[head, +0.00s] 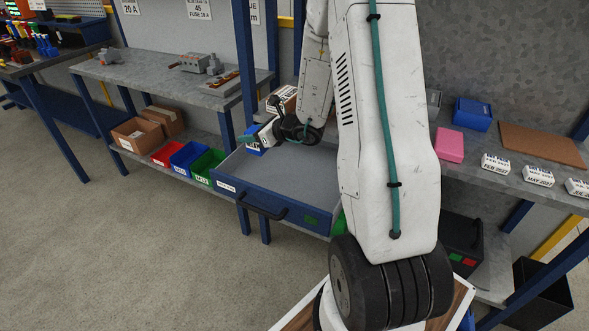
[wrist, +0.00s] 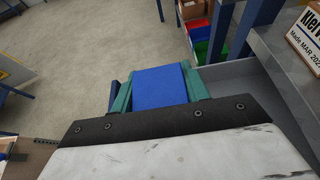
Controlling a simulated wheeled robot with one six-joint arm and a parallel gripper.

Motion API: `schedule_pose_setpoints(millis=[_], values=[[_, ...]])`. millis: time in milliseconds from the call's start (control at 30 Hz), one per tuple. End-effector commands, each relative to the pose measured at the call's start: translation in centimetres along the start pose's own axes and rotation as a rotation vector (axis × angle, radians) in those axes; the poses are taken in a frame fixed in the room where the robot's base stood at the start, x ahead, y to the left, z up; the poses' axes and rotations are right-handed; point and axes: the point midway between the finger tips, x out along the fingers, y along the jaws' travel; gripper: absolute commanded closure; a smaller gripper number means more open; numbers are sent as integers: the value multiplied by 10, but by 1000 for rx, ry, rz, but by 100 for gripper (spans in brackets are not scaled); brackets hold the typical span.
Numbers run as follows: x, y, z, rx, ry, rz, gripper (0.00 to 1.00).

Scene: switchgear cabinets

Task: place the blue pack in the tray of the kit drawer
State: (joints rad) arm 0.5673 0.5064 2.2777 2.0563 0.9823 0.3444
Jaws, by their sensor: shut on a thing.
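My gripper (head: 252,140) is shut on a blue pack (wrist: 160,86). The wrist view shows the pack between my two teal fingers (wrist: 158,92). In the head view, the pack (head: 254,150) is small and partly hidden by my gripper. The kit drawer (head: 270,205) is pulled out, with a blue front, a dark handle and a grey, empty-looking inside (head: 295,172). My gripper is at the drawer's back left in the head view, over or beside its left edge; its height is unclear. My arm hides the drawer's right part.
A white-labelled carton (head: 284,98) stands behind my gripper. A blue table post (head: 246,60) rises close to its left. Red (head: 166,154), blue and green bins sit on the low shelf at left. A pink pack (head: 449,145) and a blue box (head: 472,115) lie on the right bench.

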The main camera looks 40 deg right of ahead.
Motion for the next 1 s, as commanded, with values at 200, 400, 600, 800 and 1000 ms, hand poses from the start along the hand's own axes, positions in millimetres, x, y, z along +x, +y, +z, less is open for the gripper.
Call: schedule_pose_setpoints(millis=[200, 400, 600, 800, 1000], values=[[11, 1, -39, 5, 1, -6, 82], [21, 1, -60, 1, -1, -6, 82], [31, 1, -85, 4, 0, -6, 82], [37, 1, -100, 0, -2, -6, 82], [37, 1, -99, -1, -2, -7, 82]])
